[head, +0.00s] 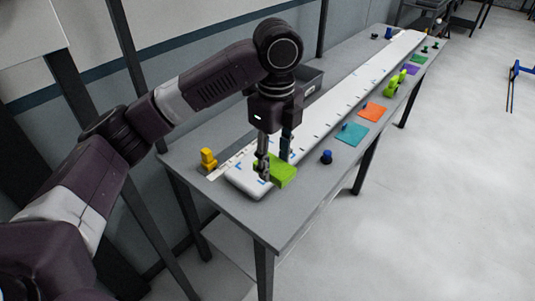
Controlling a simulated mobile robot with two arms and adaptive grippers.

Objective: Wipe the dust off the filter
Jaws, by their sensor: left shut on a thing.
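A long white panel (340,105), likely the filter, lies lengthwise along the grey table (300,210) and carries small dark and blue marks. Its rounded near end is close to the table's near edge. Dust cannot be made out at this size. My left gripper (274,168) points down over this near end and is shut on a bright green block (282,175). The block is at the panel's near right part, and whether it touches the surface is hard to tell. The fingers hide part of it. My right gripper is not in view.
A yellow object (208,158) stands left of the panel. A dark bin (309,79) is behind my gripper. A blue knob-like object (326,157), a teal square (352,134), an orange square (374,111) and a green tool (394,84) line the right side.

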